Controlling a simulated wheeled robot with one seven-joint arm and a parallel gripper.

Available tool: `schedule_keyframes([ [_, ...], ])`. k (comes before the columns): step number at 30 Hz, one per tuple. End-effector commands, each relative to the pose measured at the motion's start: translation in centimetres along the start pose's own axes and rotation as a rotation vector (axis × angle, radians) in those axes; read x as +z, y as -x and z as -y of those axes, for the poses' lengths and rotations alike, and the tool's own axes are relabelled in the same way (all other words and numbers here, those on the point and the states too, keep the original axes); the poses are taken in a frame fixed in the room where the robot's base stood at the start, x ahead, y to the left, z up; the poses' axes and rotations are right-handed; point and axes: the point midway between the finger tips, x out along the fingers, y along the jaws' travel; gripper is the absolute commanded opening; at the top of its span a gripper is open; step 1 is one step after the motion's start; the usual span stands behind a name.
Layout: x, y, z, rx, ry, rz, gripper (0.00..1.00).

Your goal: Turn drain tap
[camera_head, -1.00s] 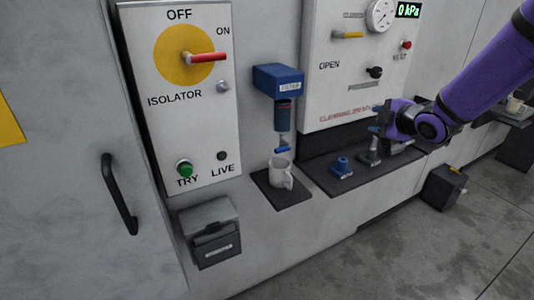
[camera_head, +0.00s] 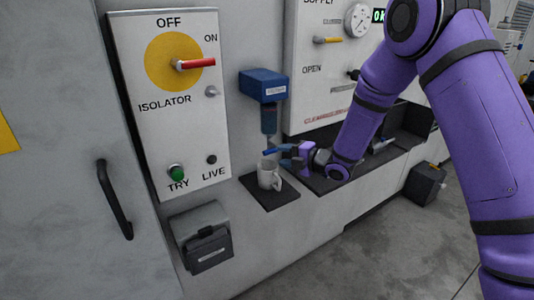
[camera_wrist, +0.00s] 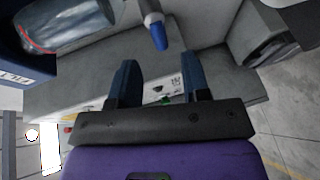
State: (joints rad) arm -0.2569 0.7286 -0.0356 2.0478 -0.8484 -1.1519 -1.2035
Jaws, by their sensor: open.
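The drain tap hangs under the blue filter unit (camera_head: 263,84) and its clear bowl (camera_head: 269,120). In the wrist view, its blue lever (camera_wrist: 158,36) shows on a pale grey stem, ahead of my fingertips and sideways between their lines. My gripper (camera_wrist: 160,70) is open, with nothing between its dark blue fingers.
A white mug (camera_head: 266,177) stands on a dark mat (camera_head: 265,197) under the tap. The isolator panel (camera_head: 170,100) is left, the supply panel (camera_head: 310,70) right. A dark tray holding tools lies behind my arm. The filter bowl (camera_wrist: 65,22) is close in the wrist view.

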Motion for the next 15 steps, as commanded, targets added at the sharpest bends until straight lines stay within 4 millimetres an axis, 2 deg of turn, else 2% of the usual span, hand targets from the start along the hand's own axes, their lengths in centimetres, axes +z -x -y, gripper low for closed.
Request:
schedule_keyframes([
  [6, -0.1, -3.9, 0.0, 0.000, 0.000, -0.002, 0.43],
  [15, 0.0, -6.6, -0.1, 0.000, -0.001, 0.000, 0.43],
])
